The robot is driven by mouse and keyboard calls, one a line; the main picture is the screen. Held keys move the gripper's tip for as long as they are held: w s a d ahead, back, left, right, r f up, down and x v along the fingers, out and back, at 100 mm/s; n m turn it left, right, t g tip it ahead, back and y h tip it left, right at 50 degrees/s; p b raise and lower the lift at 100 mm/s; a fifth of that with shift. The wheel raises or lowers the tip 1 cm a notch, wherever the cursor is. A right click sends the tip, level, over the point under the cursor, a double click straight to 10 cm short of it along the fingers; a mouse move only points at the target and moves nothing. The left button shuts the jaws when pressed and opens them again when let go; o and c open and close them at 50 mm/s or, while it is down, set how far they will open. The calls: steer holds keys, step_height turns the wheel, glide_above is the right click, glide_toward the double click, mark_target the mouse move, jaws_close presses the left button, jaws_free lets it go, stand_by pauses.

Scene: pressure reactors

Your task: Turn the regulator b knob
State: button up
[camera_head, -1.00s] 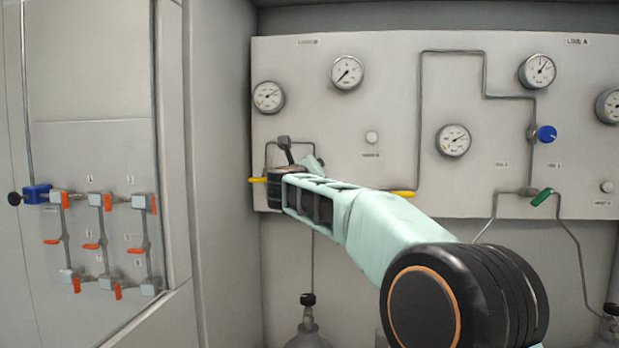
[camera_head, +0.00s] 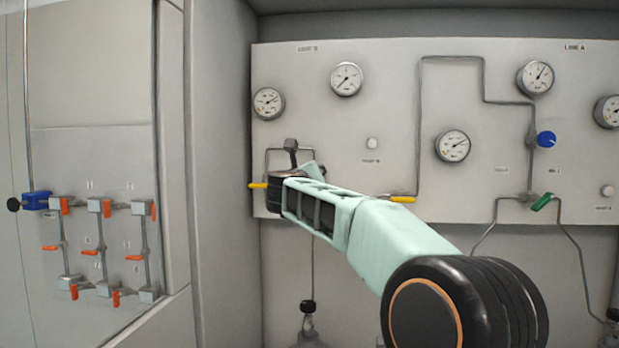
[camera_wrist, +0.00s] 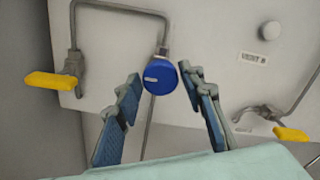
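The blue round regulator knob (camera_wrist: 160,78) with a white mark hangs on a pipe fitting, in the middle of the wrist view. I take it as regulator b, as a "VENT B" label is close by. My gripper (camera_wrist: 159,72) is open, with one blue-padded finger to each side of the knob. The tips look level with it and gaps show on both sides; I cannot tell the exact depth. In the head view my wrist (camera_head: 290,193) is at the panel's lower left and hides the knob and fingers.
Yellow valve handles flank the knob, one at left (camera_wrist: 50,80) and one at right (camera_wrist: 290,134). A white button (camera_wrist: 269,30) is at upper right. The panel (camera_head: 390,120) also carries gauges, another blue knob (camera_head: 546,139) and a green handle (camera_head: 541,201). Orange-handled valves (camera_head: 66,205) are at far left.

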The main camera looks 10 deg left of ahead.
steer(key=shift+o, duration=1.1)
steer(key=shift+s, duration=0.1)
steer(key=s, duration=1.2)
steer(key=shift+a, duration=0.2)
steer(key=shift+w, duration=0.1)
